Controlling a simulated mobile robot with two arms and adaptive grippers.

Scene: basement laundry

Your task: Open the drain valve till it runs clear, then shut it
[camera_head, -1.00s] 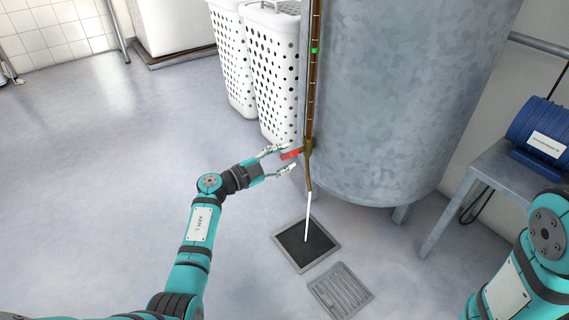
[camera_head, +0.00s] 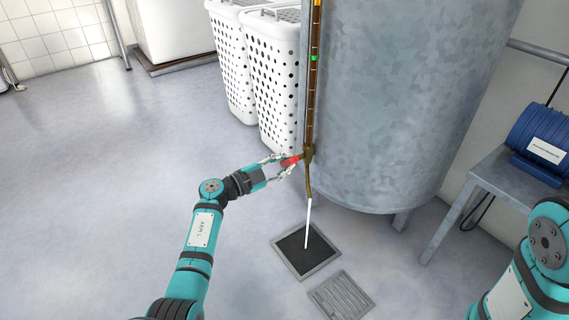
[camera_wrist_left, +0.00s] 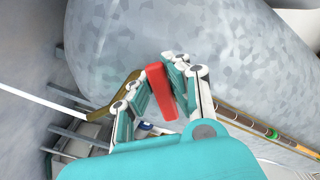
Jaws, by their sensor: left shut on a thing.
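The drain valve (camera_head: 308,154) is a brass fitting low on the grey metal tank (camera_head: 400,100), with a red lever handle (camera_head: 292,161). My left gripper (camera_head: 285,164) is shut on the red handle; the wrist view shows the red handle (camera_wrist_left: 160,90) between the fingers. A brown spout (camera_head: 308,186) bends down below the valve. A thin white stream (camera_head: 308,220) runs from it into the dark square floor drain (camera_head: 283,244); the stream also crosses the left of the wrist view (camera_wrist_left: 40,98). My right gripper is out of view; only its arm shows.
A brown-filled gauge tube (camera_head: 312,95) with a green marker (camera_head: 314,58) rises above the valve. White perforated hampers (camera_head: 272,80) stand behind it. A grate (camera_head: 341,294) lies beside the drain. A blue motor (camera_head: 540,125) sits on a bench at right. The left floor is clear.

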